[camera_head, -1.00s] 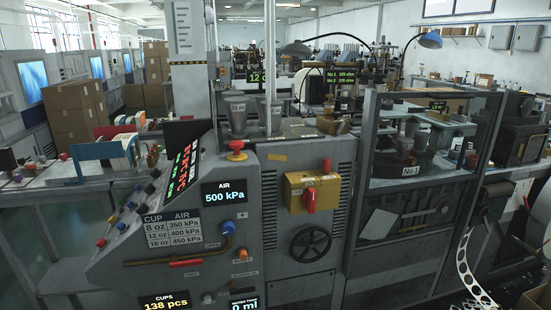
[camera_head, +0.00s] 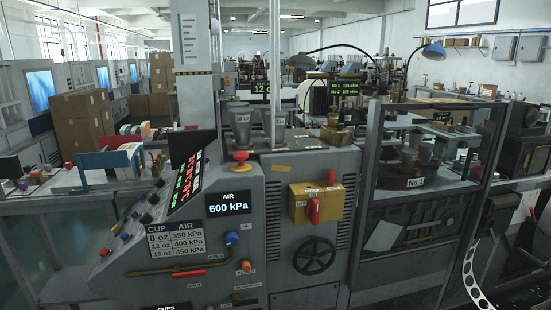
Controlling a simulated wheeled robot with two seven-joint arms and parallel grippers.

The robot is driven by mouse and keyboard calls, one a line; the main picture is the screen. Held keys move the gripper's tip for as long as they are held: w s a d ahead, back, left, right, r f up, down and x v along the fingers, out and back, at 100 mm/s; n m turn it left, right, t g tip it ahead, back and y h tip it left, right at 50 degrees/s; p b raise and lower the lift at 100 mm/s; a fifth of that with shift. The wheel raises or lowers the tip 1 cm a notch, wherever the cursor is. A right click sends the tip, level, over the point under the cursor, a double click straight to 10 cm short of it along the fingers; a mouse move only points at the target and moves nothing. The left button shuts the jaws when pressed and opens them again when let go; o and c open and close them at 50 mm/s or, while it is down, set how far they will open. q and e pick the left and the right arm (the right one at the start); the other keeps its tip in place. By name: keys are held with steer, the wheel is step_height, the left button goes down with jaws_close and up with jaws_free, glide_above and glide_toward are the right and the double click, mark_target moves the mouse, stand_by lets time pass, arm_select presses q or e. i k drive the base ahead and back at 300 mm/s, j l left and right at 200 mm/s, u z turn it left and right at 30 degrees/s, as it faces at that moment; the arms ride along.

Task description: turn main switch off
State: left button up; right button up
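A yellow switch box (camera_head: 300,205) is on the front of the grey machine, right of the air display. A red rotary handle (camera_head: 315,211) sits on its face and stands about upright. I take this to be the main switch; its printed labels are too small to read. Neither of my grippers shows in the head view.
A black handwheel (camera_head: 314,256) is below the yellow box. A framed guard (camera_head: 415,200) stands to the right.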

mark_target(312, 209)
steer(key=i+j, duration=0.1)
steer(key=j, duration=0.3)
steer(key=i+j, duration=0.15)
steer(key=j, duration=0.25)
steer(key=i+j, duration=0.1)
steer(key=j, duration=0.25)
steer(key=i+j, duration=0.1)
steer(key=j, duration=0.3)
steer(key=i+j, duration=0.1)
steer(key=j, duration=0.3)
